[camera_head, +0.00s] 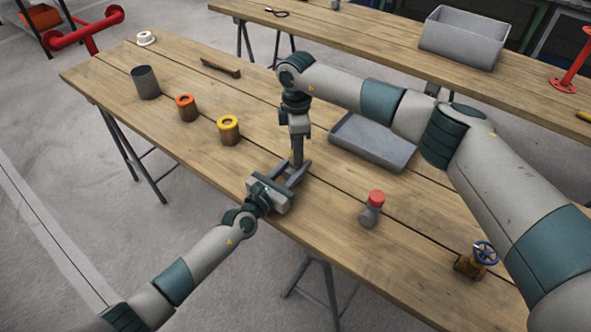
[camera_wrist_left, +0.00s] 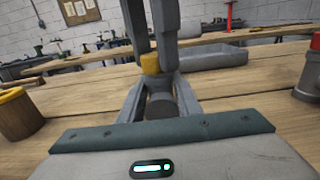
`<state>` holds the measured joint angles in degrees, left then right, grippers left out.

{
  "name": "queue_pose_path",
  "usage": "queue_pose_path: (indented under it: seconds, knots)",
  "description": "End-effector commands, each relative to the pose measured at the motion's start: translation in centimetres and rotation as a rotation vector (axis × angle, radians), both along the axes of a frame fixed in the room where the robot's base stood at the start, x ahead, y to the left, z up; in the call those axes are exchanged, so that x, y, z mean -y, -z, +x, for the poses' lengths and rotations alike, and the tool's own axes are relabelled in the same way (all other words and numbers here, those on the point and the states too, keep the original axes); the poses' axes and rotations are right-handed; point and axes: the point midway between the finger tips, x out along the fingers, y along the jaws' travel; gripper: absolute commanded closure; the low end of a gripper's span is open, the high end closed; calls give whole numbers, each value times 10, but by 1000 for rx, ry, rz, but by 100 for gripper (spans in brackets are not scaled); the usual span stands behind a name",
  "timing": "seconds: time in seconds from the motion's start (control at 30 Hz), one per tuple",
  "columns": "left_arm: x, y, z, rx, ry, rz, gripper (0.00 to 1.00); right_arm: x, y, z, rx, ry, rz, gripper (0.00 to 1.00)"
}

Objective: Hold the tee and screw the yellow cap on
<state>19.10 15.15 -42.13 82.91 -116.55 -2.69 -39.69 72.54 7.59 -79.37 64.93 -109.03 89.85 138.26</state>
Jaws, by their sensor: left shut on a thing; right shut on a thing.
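My left gripper (camera_head: 297,173) is shut on the grey tee (camera_wrist_left: 160,106) just above the front part of the table. In the left wrist view the tee sits between the left fingers (camera_wrist_left: 160,98). My right gripper (camera_head: 297,158) points straight down from above. In the left wrist view its fingers (camera_wrist_left: 154,55) are shut on the yellow cap (camera_wrist_left: 150,64), directly over the tee's upper end. I cannot tell whether cap and tee touch or how far the cap is on. In the head view the grippers hide the tee and most of the cap.
On the wooden table (camera_head: 200,70) stand a yellow-ringed block (camera_head: 228,130), an orange-ringed block (camera_head: 187,107) and a grey cup (camera_head: 146,83) at left. A red-capped grey fitting (camera_head: 371,208) and a blue-wheeled valve (camera_head: 477,260) stand at right. A grey tray (camera_head: 370,150) lies behind.

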Motion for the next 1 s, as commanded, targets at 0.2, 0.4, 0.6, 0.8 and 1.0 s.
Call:
queue_pose_path:
  seconds: [0.2, 0.4, 0.6, 0.8, 1.0]
  knots:
    - [1, 0, -1, -1, 1, -1, 100, 1, 0, 1, 3, 304, -1, 97]
    - [1, 0, -1, -1, 2, -1, 100, -2, 0, 0, 2, 563, 4, 97]
    - [1, 0, -1, -1, 2, -1, 100, 1, 0, 1, 3, 668, 0, 97]
    - [1, 0, -1, -1, 2, -1, 100, 2, 0, 2, 4, 669, -1, 97]
    - [1, 0, -1, -1, 2, 0, 100, 2, 0, 1, 3, 667, -1, 52]
